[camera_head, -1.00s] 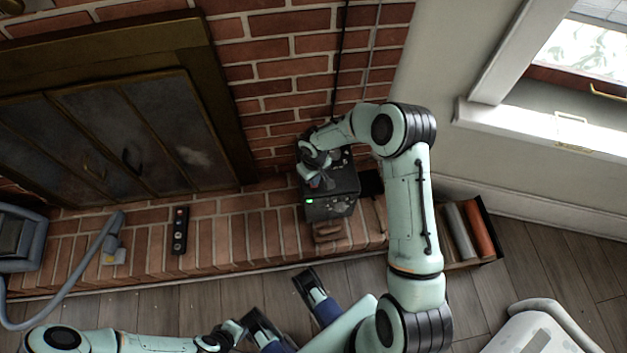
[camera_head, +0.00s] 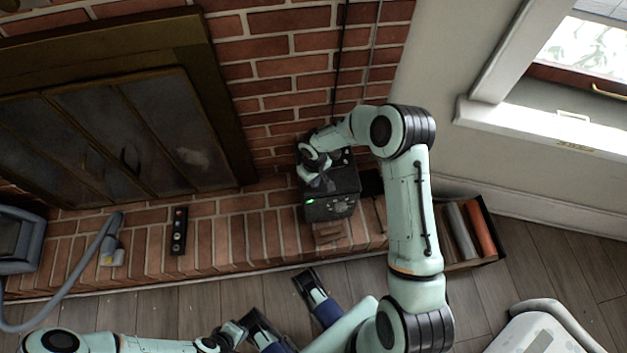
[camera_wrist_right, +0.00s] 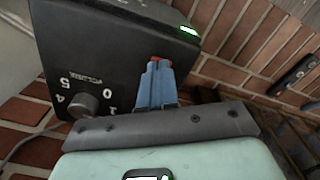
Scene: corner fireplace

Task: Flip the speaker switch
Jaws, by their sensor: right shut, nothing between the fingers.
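The speaker (camera_head: 332,206) is a black box on the brick hearth, with a lit green light on its front edge. My right gripper (camera_head: 320,184) is at its upper left part. In the right wrist view the speaker (camera_wrist_right: 110,40) fills the upper left, with a volume knob (camera_wrist_right: 84,104) and numbers. The shut blue fingers of my right gripper (camera_wrist_right: 158,68) point at its face, holding nothing. A small red piece (camera_wrist_right: 153,60) shows at the fingertips; I cannot tell whether it is the switch or touched. My left arm lies along the bottom edge; its gripper's opening is unclear.
A dark strip with several buttons (camera_head: 179,231) lies on the hearth (camera_head: 250,235) left of the speaker. A grey hose (camera_head: 88,262) lies farther left. A box with coloured rolls (camera_head: 483,230) stands to the right. The fireplace doors (camera_head: 110,140) are behind at left.

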